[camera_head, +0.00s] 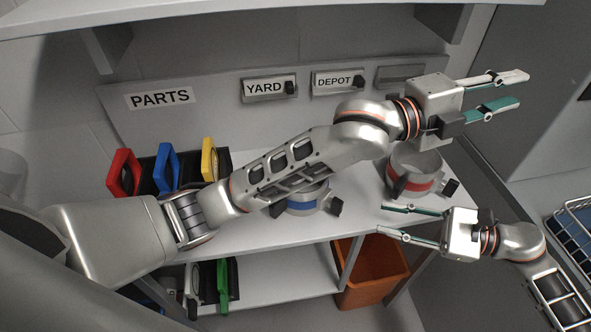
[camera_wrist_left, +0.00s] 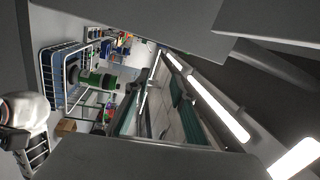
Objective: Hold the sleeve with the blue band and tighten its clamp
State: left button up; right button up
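The sleeve with the blue band (camera_head: 303,203) stands on the white worktop, partly hidden behind my left forearm. A dark clamp knob (camera_head: 336,207) sticks out at its right side. My left gripper (camera_head: 522,89) is open and empty, high at the right, well away from the blue-banded sleeve. My right gripper (camera_head: 381,218) is open and empty, its fingers pointing left, to the right of the knob and apart from it. The left wrist view shows neither the sleeve nor its clamp.
A red-banded sleeve (camera_head: 412,183) with a dark knob stands just above my right gripper. Red, blue and yellow framed parts (camera_head: 166,166) stand at the left back. YARD (camera_head: 268,88) and DEPOT (camera_head: 338,81) holders are on the back panel. An orange bin (camera_head: 371,287) sits below.

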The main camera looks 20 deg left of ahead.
pick_arm(q)
jog(key=w+d+r+m, duration=0.1)
jog(key=w+r+m, duration=0.1)
jog(key=w+r, duration=0.15)
jog(key=s+a+f+m+g+y, duration=0.1)
jog(key=a+f+m+g+y, duration=0.25)
jog(key=a+f+y, duration=0.9)
jog(key=s+a+f+g+y, duration=0.1)
jog(key=s+a+f+g, duration=0.1)
jog(key=a, duration=0.6)
jog(key=s+a+f+n+g+y, duration=0.1)
jog(key=s+a+f+g, duration=0.1)
jog(key=s+a+f, duration=0.3)
jog(key=s+a+f+g+y, duration=0.2)
jog(key=s+a+f, duration=0.2)
jog(key=a, duration=0.8)
jog(key=shift+s+a+f+n+g, duration=0.1)
jog(key=shift+a+f+n+g, duration=0.1)
jog(key=shift+f, duration=0.4)
jog(key=shift+s+a+f+n+g, duration=0.1)
jog(key=shift+f+n+g, duration=0.05)
jog(key=shift+f, duration=0.4)
jog(key=shift+s+d+f+n, duration=0.15)
jog(key=shift+s+f+n, duration=0.1)
jog(key=shift+f+n, duration=0.1)
notch_tip(320, 180, down, 7)
jog(key=shift+f, duration=0.2)
